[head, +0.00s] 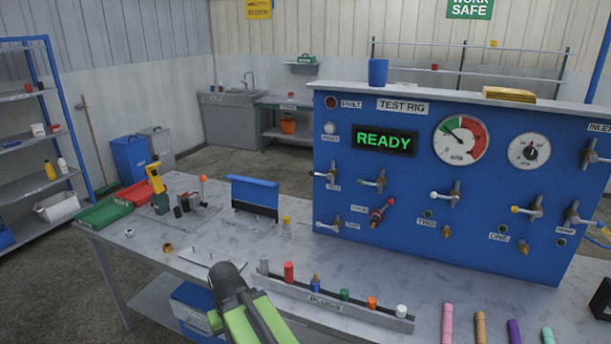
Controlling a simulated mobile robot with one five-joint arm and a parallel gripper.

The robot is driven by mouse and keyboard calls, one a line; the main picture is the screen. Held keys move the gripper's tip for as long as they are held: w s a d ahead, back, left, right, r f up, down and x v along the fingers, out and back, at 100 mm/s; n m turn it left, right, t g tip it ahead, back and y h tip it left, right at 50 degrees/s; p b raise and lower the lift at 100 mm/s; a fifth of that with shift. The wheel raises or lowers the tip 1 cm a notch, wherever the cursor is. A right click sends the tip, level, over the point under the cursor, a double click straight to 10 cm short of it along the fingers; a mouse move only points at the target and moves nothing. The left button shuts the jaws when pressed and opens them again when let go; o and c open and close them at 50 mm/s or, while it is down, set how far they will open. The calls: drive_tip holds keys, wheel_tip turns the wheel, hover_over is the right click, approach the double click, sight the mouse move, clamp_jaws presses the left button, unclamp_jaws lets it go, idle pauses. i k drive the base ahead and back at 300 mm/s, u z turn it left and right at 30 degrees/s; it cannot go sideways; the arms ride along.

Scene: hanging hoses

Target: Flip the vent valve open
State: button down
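The blue test rig panel (405,245) stands at the back of the bench and carries several lever valves. A white-tipped valve (333,225) and a dark-tipped valve (326,174) are on its left. A green-tipped valve (373,181) and a red-handled valve (381,212) are beside them. White-tipped (447,194), yellow-tipped (528,209) and blue-tipped (577,216) valves are farther right. Several small labels are unreadable; I cannot tell which valve is the vent. My gripper (227,274) is low in front, apart from the panel; its fingers are not clear.
A PLUGS rack (335,306) with coloured plugs stands between my arm and the panel. Coloured cylinders line the bench's front right. Red and green trays (104,211) and a yellow tool (156,179) are left. The display reads READY. Bare bench (385,268) lies before the panel.

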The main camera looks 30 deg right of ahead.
sight(330, 176)
drive_tip(key=i, duration=1.1)
drive_tip(key=u, duration=0.05)
